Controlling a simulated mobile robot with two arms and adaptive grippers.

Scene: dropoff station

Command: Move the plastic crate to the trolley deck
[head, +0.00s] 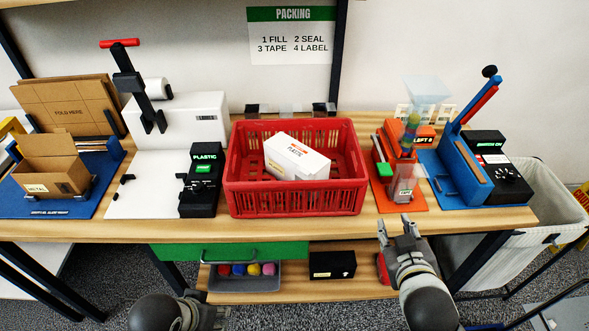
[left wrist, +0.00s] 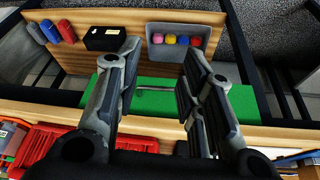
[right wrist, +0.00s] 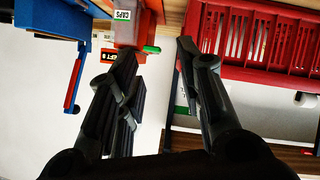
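The red plastic crate (head: 297,202) stands upright on the packing bench, with a white box (head: 297,157) marked PLASTIC inside. The crate also shows at the lower left of the left wrist view (left wrist: 52,142) and upper right of the right wrist view (right wrist: 280,77). My left gripper (head: 207,306) is low in front of the bench; its fingers are apart and empty in the left wrist view (left wrist: 158,55). My right gripper (head: 398,228) is open and empty by the bench's front edge, right of the crate, also in the right wrist view (right wrist: 158,55).
A black-and-white sealing machine (head: 200,185) stands left of the crate. An orange dispenser (head: 400,185) and a blue lever press (head: 470,175) stand to its right. A white bin (head: 560,195) stands right.

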